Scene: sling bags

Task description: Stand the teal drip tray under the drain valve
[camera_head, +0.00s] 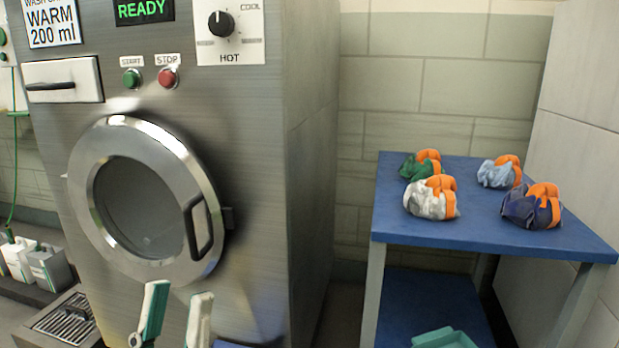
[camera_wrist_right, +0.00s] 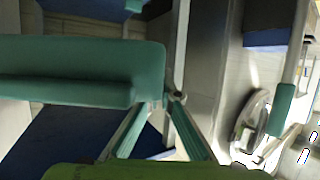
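The teal drip tray (camera_wrist_right: 80,65) fills the upper left of the right wrist view, close to the camera. Part of the tray (camera_head: 443,338) also shows at the bottom of the head view, in front of the table's lower shelf. My right gripper (camera_wrist_right: 166,98) has its fingers drawn together at the tray's edge and appears shut on it; it is out of the head view. My left gripper (camera_head: 177,302) is open and empty in front of the steel washer (camera_head: 255,180), below its round door (camera_head: 140,200). I cannot make out the drain valve in either view.
A blue table (camera_head: 400,228) at the right bears several rolled sling bags. A floor grate (camera_head: 68,322) lies at the lower left, with white containers (camera_head: 35,262) behind it. A narrow gap separates washer and table.

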